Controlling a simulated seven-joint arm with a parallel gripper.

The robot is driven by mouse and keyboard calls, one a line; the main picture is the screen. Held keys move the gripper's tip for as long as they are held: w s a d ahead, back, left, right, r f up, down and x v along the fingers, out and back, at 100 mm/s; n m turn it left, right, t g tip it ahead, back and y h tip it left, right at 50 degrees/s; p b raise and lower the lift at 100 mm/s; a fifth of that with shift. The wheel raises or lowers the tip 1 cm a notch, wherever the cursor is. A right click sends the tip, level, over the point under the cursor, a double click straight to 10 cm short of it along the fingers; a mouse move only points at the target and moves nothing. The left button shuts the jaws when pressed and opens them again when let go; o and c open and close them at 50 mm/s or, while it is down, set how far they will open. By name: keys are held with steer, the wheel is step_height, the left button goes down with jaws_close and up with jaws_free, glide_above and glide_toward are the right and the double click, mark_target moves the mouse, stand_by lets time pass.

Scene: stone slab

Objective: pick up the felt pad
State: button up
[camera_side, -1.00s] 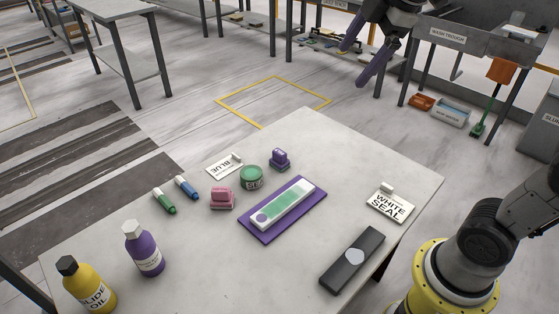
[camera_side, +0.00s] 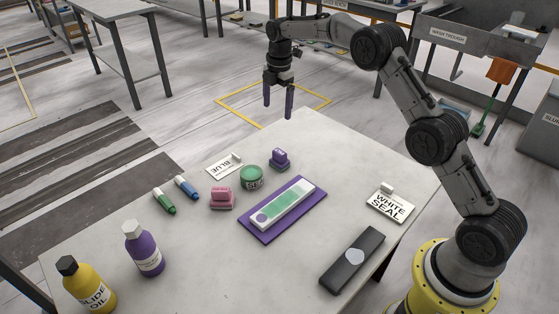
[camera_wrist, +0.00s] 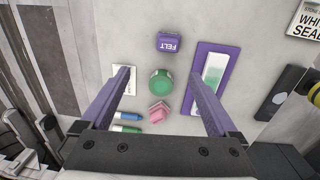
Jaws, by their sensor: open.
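The felt pad (camera_side: 279,158) is a small purple block near the far edge of the slab, behind the round green tin. In the wrist view the felt pad (camera_wrist: 168,43) shows its FELT label, at the top centre beyond the tin. My gripper (camera_side: 277,108) points down in the air above the slab's far side, clear of the pad. In the wrist view my gripper (camera_wrist: 158,66) has its two purple fingers wide apart, with nothing between them in its grasp.
The green tin (camera_side: 251,178) and a pink block (camera_side: 222,198) stand near the pad. A purple board (camera_side: 254,231) bears a white strip. A BLUE card (camera_side: 222,168), two markers, two bottles, a WHITE SEAL card (camera_side: 391,205) and a dark bar (camera_side: 352,260) lie around. The front middle is free.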

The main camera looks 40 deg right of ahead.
glide_above(280, 152)
steer(key=shift+g, duration=0.4)
step_height(280, 152, down, 12)
steer(key=shift+d+r, duration=0.1)
steer(key=shift+d, duration=0.05)
steer(key=shift+a+f, duration=0.2)
steer(key=shift+f, duration=2.9)
jaws_close()
steer(key=shift+r, duration=0.1)
